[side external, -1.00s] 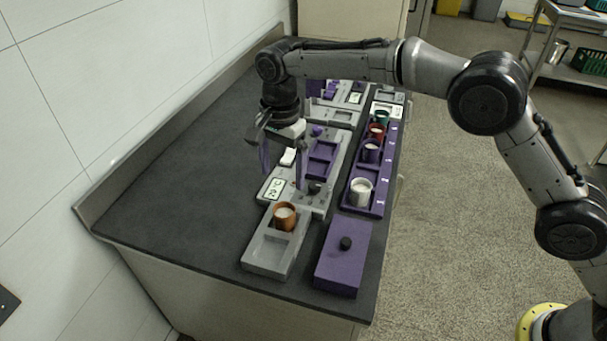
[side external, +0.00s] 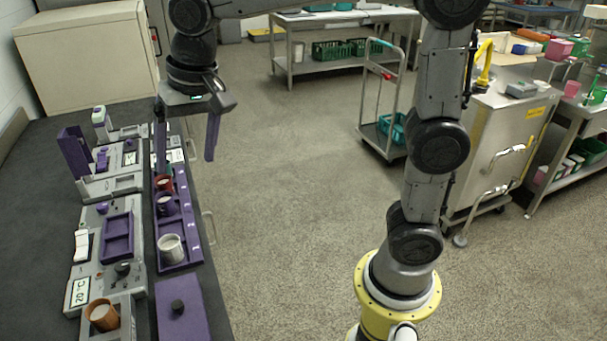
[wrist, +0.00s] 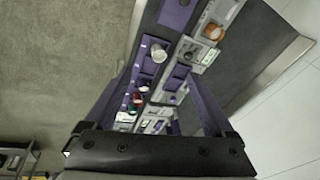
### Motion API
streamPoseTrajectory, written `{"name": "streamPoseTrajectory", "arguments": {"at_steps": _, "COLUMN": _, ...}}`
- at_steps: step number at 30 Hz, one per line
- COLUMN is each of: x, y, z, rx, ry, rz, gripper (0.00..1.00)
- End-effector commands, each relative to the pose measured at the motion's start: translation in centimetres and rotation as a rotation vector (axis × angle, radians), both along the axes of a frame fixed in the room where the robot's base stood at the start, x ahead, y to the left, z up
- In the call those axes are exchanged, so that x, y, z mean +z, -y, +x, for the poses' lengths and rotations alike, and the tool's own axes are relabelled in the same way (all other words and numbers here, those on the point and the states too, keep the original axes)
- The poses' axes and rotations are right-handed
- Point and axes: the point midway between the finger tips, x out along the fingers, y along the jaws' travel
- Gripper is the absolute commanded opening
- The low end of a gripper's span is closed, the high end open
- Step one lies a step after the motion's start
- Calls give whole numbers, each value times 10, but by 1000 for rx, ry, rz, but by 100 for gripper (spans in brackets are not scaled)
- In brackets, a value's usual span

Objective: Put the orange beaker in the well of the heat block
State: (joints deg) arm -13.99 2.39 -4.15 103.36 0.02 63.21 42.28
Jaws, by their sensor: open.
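The orange beaker (side external: 102,315), with pale contents, stands upright in a grey tray (side external: 122,331) at the bench's near end. It also shows at the upper right of the wrist view (wrist: 213,32). Beyond the tray is a grey unit (side external: 98,268) with a "20 °C" display, a dark knob and a purple recessed insert (side external: 117,238); it looks like the heat block. My gripper (side external: 186,145) is open and empty, its two purple fingers pointing down, high near the far end of the purple rack.
A purple rack (side external: 193,252) beside the unit holds a white beaker (side external: 171,248), a purple one (side external: 166,204) and a red one (side external: 164,183). A purple box with a black knob (side external: 181,312) stands right of the orange beaker. More grey units (side external: 120,160) stand farther back.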

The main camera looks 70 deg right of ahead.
Motion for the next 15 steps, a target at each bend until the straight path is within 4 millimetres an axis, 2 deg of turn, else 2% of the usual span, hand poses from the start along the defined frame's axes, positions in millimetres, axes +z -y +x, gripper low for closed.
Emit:
{"name": "streamPoseTrajectory", "arguments": {"at_steps": 1, "x": 4, "y": 14, "z": -21, "rx": 33, "ry": 27, "rz": -11, "gripper": 88}}
{"name": "streamPoseTrajectory", "arguments": {"at_steps": 6, "x": 2, "y": 51, "z": -86, "rx": 171, "ry": 109, "rz": -68, "gripper": 88}}
{"name": "streamPoseTrajectory", "arguments": {"at_steps": 12, "x": -22, "y": 79, "z": -156, "rx": 321, "ry": 191, "rz": -156, "gripper": 88}}
{"name": "streamPoseTrajectory", "arguments": {"at_steps": 15, "x": -37, "y": 86, "z": -180, "rx": 379, "ry": 219, "rz": -196, "gripper": 88}}
